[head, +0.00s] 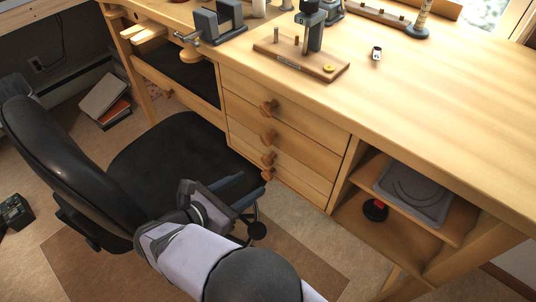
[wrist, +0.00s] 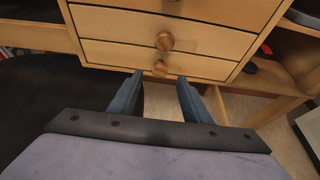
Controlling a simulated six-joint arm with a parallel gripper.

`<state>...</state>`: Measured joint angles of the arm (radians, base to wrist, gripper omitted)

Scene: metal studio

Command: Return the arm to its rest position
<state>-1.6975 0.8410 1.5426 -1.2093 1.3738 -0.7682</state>
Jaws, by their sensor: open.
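My gripper (head: 233,186) is in front of the wooden workbench, low over the seat of the black chair, with its blue fingers pointing toward the drawers. In the wrist view my gripper (wrist: 160,95) is open, with nothing between its two fingers. The lower drawers and their round wooden knobs show just beyond the fingertips. My gripper looks apart from the knobs. My arm reaches in from the bottom of the head view.
The black chair (head: 165,160) stands left of the drawers (head: 285,130). The bench top (head: 440,80) holds a vise (head: 215,25), a wooden stand (head: 300,62) and a ring (head: 376,53). An open shelf at right holds a grey tray (head: 415,190). Floor is clear below the drawers.

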